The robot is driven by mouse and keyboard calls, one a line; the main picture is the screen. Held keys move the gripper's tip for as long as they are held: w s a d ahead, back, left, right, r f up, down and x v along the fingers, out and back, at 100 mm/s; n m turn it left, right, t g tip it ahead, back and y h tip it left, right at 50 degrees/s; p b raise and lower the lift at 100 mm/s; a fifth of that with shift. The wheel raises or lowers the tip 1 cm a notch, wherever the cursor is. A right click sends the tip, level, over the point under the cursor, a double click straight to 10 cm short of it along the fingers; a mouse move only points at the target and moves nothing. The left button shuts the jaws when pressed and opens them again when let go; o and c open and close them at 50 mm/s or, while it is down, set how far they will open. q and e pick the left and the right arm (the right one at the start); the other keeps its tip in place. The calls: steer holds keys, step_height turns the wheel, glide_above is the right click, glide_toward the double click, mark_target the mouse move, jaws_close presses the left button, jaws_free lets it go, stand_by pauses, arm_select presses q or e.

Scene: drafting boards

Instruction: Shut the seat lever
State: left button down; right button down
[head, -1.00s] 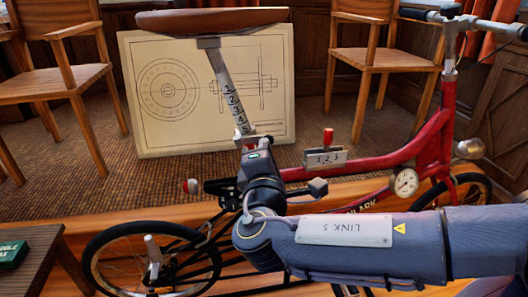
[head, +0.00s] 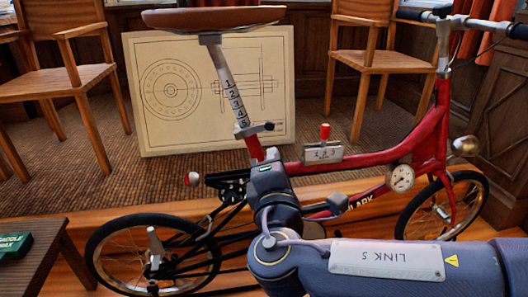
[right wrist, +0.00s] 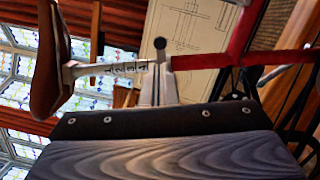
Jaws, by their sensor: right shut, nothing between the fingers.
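The seat lever (head: 264,127) is a short lever with a dark knob, sticking out to the right at the clamp low on the numbered seat post (head: 229,85). Its dark round knob also shows in the right wrist view (right wrist: 160,43). The brown seat (head: 215,18) tops the post. My right gripper (head: 271,156) is just below the lever, beside the red seat tube; its fingers are mostly hidden in the head view. In the right wrist view its fingers (right wrist: 158,86) are together and empty, pointing at the lever; contact cannot be told. My left gripper is out of view.
The red bike frame (head: 385,155) carries a numbered plate (head: 323,153) with a red-knobbed lever (head: 325,131) and a round gauge (head: 400,177). A drawing board (head: 170,95) and wooden chairs stand behind. A dark low table (head: 40,262) is at lower left.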

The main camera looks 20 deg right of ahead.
steer(key=s, duration=0.3)
steer(key=s+d+p, duration=0.1)
steer(key=s, duration=0.1)
steer(key=shift+s+r, duration=0.2)
steer(key=shift+r, duration=0.1)
steer(key=s+d+f+m+g, duration=0.2)
steer(key=d+f+m+g, duration=0.15)
steer(key=f, duration=0.35)
steer(key=s+d+f+m+g, duration=0.3)
steer(key=d+f+g, duration=0.15)
steer(key=f, duration=0.25)
steer(key=s+a+f+m+g+y, duration=0.4)
steer(key=s+a+f+m+y, duration=0.35)
steer(key=m+y, duration=0.2)
step_height(320, 180, up, 29)
steer(key=a+m+y+p, duration=0.1)
steer(key=m+p, duration=0.1)
steer(key=p, duration=2.6)
steer(key=shift+w+f+m, duration=0.15)
steer(key=shift+w+m, duration=0.05)
steer(key=shift+m, duration=0.2)
